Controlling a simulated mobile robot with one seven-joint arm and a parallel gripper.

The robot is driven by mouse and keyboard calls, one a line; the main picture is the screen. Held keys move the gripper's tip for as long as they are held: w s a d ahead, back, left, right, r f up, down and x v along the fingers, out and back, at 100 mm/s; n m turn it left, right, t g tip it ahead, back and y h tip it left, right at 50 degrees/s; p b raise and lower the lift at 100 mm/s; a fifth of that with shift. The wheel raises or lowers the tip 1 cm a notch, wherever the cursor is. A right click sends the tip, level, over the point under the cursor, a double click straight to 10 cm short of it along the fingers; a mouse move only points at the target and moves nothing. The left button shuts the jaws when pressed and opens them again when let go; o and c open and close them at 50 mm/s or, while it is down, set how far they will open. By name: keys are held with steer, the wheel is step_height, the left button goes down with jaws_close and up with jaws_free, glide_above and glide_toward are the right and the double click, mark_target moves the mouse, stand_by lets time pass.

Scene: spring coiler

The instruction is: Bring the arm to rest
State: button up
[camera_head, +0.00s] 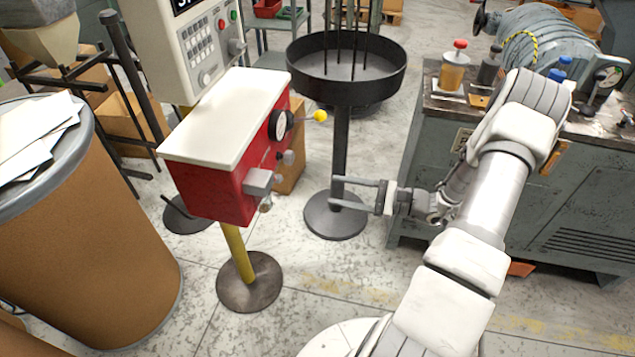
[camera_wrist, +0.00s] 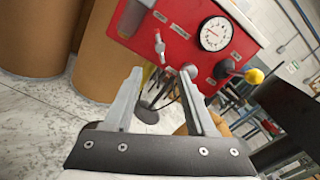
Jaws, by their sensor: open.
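My arm (camera_head: 462,262) reaches up from the bottom of the head view and bends at the right, with the forearm pointing left. My gripper (camera_head: 333,192) is open and empty, its two fingers apart in front of the post of the black round tray. In the wrist view my gripper (camera_wrist: 160,82) shows two parallel fingers with a clear gap and nothing between them. The red control box (camera_head: 215,185) with a white top is left of my gripper, apart from it. Its red face (camera_wrist: 185,35) with a gauge and a yellow-knobbed lever (camera_wrist: 254,76) shows beyond the fingers.
A black round tray (camera_head: 300,72) on a post stands behind my gripper. A grey machine cabinet (camera_head: 425,165) with bottles on top is close on the right. A large brown drum (camera_head: 85,235) stands at left. The floor (camera_head: 330,275) in front is clear.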

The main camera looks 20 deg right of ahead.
steer(key=shift+v, duration=1.05)
steer(key=s+a+r+n+g+h, duration=0.5)
steer(key=a+r+n+g+h, duration=0.1)
steer(key=a+r+n+g, duration=0.6)
steer(key=s+a+r+n+t+h, duration=0.2)
steer(key=s+r+n+t+h, duration=0.6)
steer(key=s+r, duration=0.4)
step_height(320, 180, up, 18)
steer(key=g+p, duration=0.1)
steer(key=p, duration=1.6)
steer(key=shift+w+h, duration=0.2)
steer(key=shift+h, duration=0.1)
